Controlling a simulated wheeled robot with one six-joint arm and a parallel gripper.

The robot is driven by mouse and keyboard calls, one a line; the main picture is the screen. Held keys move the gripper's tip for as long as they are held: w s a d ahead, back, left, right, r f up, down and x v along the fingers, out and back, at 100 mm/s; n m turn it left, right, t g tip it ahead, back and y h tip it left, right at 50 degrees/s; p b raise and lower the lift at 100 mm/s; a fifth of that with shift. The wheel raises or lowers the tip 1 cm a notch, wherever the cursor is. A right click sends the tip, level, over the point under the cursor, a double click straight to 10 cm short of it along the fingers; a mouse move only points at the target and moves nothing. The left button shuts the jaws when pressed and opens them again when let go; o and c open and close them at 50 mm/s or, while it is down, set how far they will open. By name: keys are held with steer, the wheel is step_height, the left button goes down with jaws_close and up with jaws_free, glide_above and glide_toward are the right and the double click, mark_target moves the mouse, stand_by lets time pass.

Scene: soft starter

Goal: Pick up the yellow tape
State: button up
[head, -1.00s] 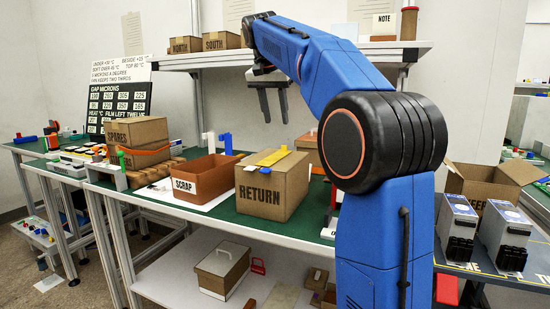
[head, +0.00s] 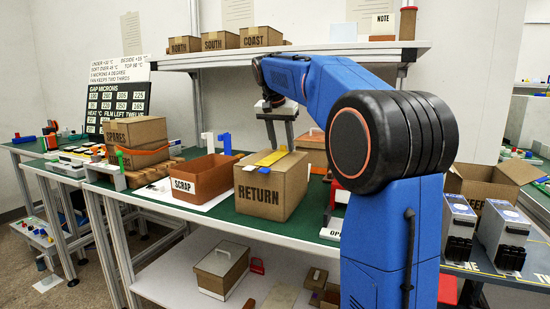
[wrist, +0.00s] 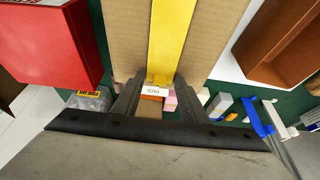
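The yellow tape (head: 271,158) lies as a flat strip across the top of the cardboard RETURN box (head: 265,196). In the wrist view the tape (wrist: 173,40) runs up the picture along the cardboard, its near end close to the fingertips. My gripper (head: 281,144) is above the back part of the box, pointing down. In the wrist view its two fingers (wrist: 158,82) stand apart with nothing gripped between them. I cannot tell the exact height of the fingertips over the tape.
The brown SCRAP bin (head: 203,183) stands left of the box, with white and blue upright pieces behind it. A red box (wrist: 50,45) is at the left in the wrist view. A shelf (head: 300,56) with small cardboard boxes hangs above the green bench.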

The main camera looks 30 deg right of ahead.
steer(key=c, duration=0.6)
step_height(320, 180, up, 11)
steer(key=shift+f, duration=0.1)
stand_by(0.6)
steer(key=shift+r, duration=1.7)
steer(key=shift+r, duration=0.25)
steer(key=shift+r, duration=0.1)
